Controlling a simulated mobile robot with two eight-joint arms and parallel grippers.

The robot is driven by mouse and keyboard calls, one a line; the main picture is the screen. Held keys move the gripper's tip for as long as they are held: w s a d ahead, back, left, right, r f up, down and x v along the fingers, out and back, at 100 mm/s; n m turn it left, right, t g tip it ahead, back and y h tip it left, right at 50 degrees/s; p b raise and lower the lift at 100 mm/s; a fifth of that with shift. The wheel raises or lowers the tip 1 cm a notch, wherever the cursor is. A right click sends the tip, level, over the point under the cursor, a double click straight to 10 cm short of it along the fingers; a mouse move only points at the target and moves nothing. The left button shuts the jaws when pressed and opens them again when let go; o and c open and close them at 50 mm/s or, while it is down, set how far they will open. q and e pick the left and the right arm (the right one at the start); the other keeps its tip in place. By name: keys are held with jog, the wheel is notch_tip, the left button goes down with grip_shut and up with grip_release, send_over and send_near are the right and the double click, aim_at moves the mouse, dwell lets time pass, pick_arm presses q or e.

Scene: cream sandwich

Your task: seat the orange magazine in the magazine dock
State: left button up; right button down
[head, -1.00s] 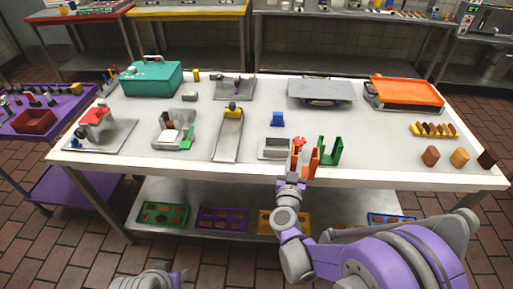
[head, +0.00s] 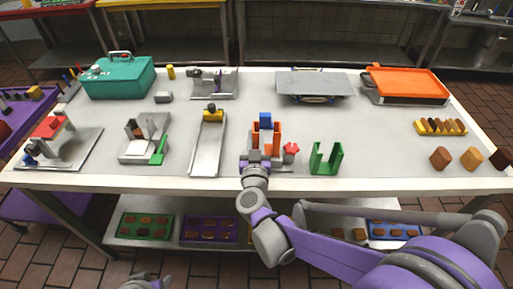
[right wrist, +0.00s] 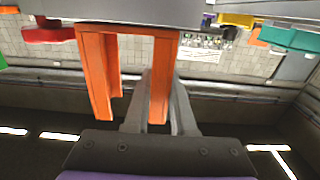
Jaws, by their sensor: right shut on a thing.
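The orange magazine (head: 278,138) is an upright, open-fronted holder, held over or at the grey magazine dock (head: 279,167). It also shows large in the right wrist view (right wrist: 97,75), with its wide end against or close to a grey surface. My right gripper (head: 258,160) is shut on it from the front. My gripper and the magazine hide most of the dock, and I cannot tell whether the magazine touches its bottom. A red knob (head: 291,148) is at the dock's right side.
A green magazine (head: 326,160) stands close to the right. A blue block (head: 265,120) is just behind the orange magazine. A grey sloped chute (head: 206,150) is on the left. Brown and tan pieces (head: 440,157) stand at the far right.

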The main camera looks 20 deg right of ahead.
aim_at(256, 147)
jog(key=shift+f+b, duration=0.3)
jog(key=shift+f, duration=1.6)
jog(key=shift+f, duration=0.1)
jog(key=shift+f, duration=0.15)
jog(key=c, duration=0.8)
grip_release()
jog(key=shift+o, duration=0.2)
